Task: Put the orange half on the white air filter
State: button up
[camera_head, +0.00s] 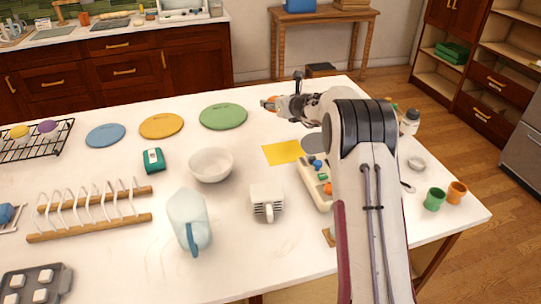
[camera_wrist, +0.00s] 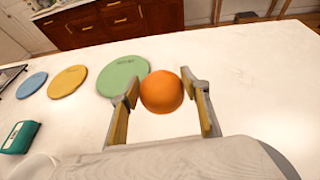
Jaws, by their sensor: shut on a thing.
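My gripper (camera_head: 273,103) is held up over the far part of the white table, to the right of the green disc. In the wrist view my gripper (camera_wrist: 160,90) has its two fingers at either side of the rounded orange half (camera_wrist: 161,92), shut on it. Only a little of the orange half shows in the head view. A white block with a slotted front, which looks like the white air filter (camera_head: 266,196), stands mid-table, nearer than my gripper and apart from it. I cannot make out the filter in the wrist view.
A white bowl (camera_head: 211,164) and a pale blue jug (camera_head: 188,219) stand left of the white block. A compartment tray (camera_head: 316,184) is to its right, partly behind my arm. A yellow sheet (camera_head: 281,152) lies beyond it. Green (camera_head: 223,117), orange and blue discs lie at the back.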

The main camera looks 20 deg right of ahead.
jog(key=shift+d+r, duration=0.2)
jog(key=shift+r, duration=0.6)
jog(key=s+r, duration=0.9)
jog(key=s, duration=0.2)
jog(key=n+y, duration=0.3)
send_over(276, 186)
jog(key=shift+g, duration=0.3)
notch_tip(276, 186, down, 5)
jog(key=shift+f, duration=0.1)
jog(key=shift+f, duration=2.9)
